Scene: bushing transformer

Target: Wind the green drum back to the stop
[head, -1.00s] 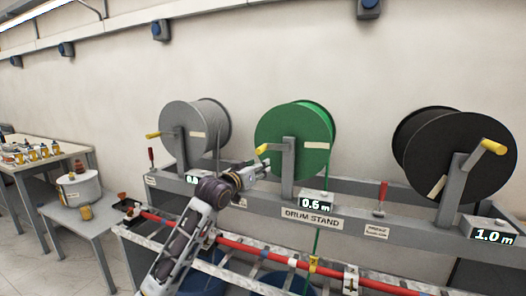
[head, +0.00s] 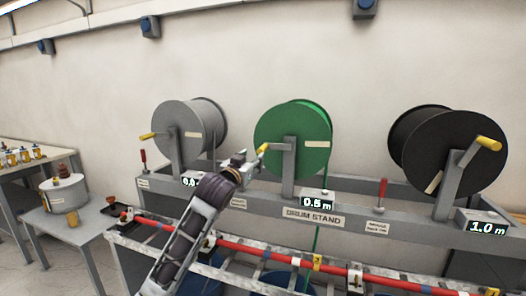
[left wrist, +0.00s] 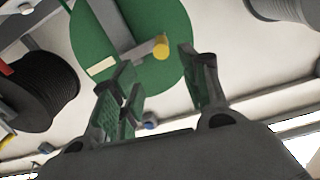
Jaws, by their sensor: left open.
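The green drum (head: 283,135) hangs on the middle post of the drum stand (head: 345,221), and its display (head: 317,204) reads 0.5 m. Its crank has a yellow handle (head: 263,148) on the drum's left side. My left gripper (head: 251,157) is open at this handle. In the left wrist view the green drum (left wrist: 105,35) is ahead, and the yellow handle (left wrist: 160,47) shows in the gap between the spread fingers (left wrist: 160,72). I cannot tell whether a finger touches it. A green cable hangs below the drum. My right gripper is not in view.
A grey drum (head: 187,130) is at left and a black drum (head: 432,150) at right, each with a yellow crank handle. Red-handled levers (head: 382,188) stand on the rail. A red cable (head: 285,252) runs along the tray in front.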

